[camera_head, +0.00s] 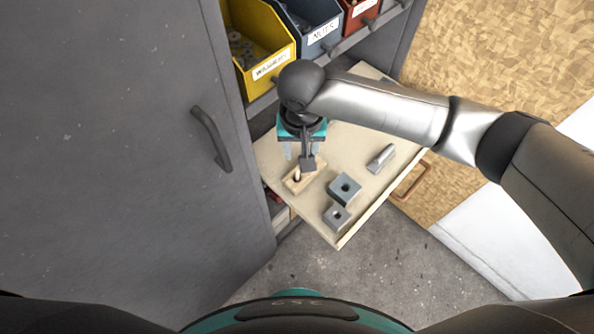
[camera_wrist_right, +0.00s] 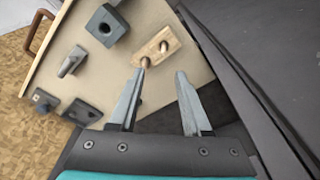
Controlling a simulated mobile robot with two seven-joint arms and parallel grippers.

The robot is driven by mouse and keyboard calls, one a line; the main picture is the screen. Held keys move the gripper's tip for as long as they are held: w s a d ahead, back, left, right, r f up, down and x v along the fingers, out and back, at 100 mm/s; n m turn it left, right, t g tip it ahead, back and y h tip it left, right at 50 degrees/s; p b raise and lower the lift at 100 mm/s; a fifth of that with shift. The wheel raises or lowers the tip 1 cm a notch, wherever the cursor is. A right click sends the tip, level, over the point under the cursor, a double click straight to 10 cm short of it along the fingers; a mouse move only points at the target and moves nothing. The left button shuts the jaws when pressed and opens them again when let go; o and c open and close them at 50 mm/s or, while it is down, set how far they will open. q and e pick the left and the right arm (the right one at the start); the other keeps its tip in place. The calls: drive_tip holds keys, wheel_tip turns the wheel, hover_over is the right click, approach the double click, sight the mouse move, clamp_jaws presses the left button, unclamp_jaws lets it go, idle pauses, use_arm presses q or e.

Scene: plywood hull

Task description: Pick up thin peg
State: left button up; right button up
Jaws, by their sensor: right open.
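A small wooden block (camera_head: 310,180) lies on the pale pull-out board below my right gripper (camera_head: 299,157). The block also shows in the right wrist view (camera_wrist_right: 157,48). A thin light wooden peg (camera_wrist_right: 145,62) stands at the near end of the block, with another round peg or hole further along. In the head view the thin peg (camera_head: 297,174) shows partly behind the gripper. My right gripper (camera_wrist_right: 158,80) is open and empty; its left fingertip appears close to the thin peg, though contact cannot be told. My left gripper is not in view.
The pull-out board (camera_head: 330,150) also carries grey blocks with holes (camera_head: 344,189) (camera_head: 337,216) and a grey piece (camera_head: 381,158). Yellow (camera_head: 255,40), blue (camera_head: 310,30) and red bins stand on the shelf behind. A grey cabinet door (camera_head: 120,150) with a handle is at left.

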drive_tip(key=b, duration=0.1)
hover_over(297, 171)
drive_tip(key=s, duration=0.1)
wheel_tip(297, 171, down, 5)
drive_tip(key=shift+w+f+b, duration=0.2)
drive_tip(key=shift+f+b, duration=0.25)
drive_tip(key=shift+f, duration=0.85)
drive_tip(key=shift+w+f+b, duration=0.2)
drive_tip(key=shift+f+b, duration=0.25)
drive_tip(key=shift+f, duration=0.85)
clamp_jaws()
